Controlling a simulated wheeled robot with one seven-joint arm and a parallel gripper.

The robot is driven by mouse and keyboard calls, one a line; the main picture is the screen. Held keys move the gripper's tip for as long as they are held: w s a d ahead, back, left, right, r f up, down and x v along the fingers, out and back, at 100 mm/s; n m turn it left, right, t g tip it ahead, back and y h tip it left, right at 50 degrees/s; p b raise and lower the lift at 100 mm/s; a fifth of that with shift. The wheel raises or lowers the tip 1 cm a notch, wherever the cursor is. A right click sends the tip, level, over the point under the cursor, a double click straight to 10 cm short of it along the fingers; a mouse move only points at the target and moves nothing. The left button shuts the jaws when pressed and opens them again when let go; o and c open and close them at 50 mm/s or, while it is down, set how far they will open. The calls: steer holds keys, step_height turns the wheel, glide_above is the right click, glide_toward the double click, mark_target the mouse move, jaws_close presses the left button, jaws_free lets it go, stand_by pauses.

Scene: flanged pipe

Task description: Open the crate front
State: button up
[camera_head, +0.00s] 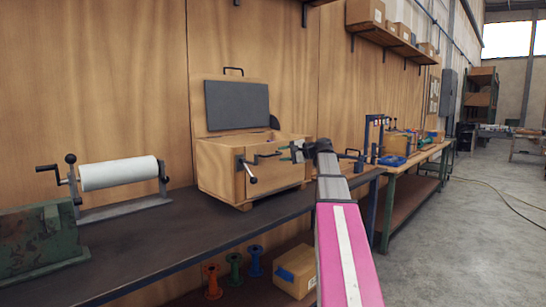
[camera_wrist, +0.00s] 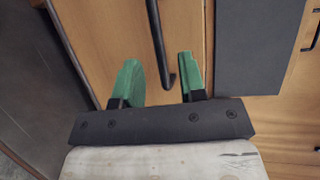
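A wooden crate (camera_head: 218,165) stands on the dark workbench. Its lid (camera_head: 237,106), with a dark inner panel, is raised against the wall. The crate front (camera_head: 279,175) stands upright and bears a black bar handle (camera_head: 268,155) and a dark latch lever with a pale tip (camera_head: 250,178). My gripper (camera_head: 297,152) is at the right part of the crate front, by the handle. In the wrist view, my gripper (camera_wrist: 159,62) has its green fingers apart. The black handle (camera_wrist: 157,40) runs into the gap between them, clear of both fingers.
A white roll on a cranked stand (camera_head: 118,173) and a green metal box (camera_head: 38,240) are on the bench to the left. A shelf with boxes (camera_head: 380,32) hangs above right. Spools (camera_head: 234,268) and a cardboard box (camera_head: 296,272) sit below the bench. Bare bench top lies before the crate.

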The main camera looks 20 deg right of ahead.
mark_target(274, 155)
steer(key=shift+x, duration=2.45)
jaws_close()
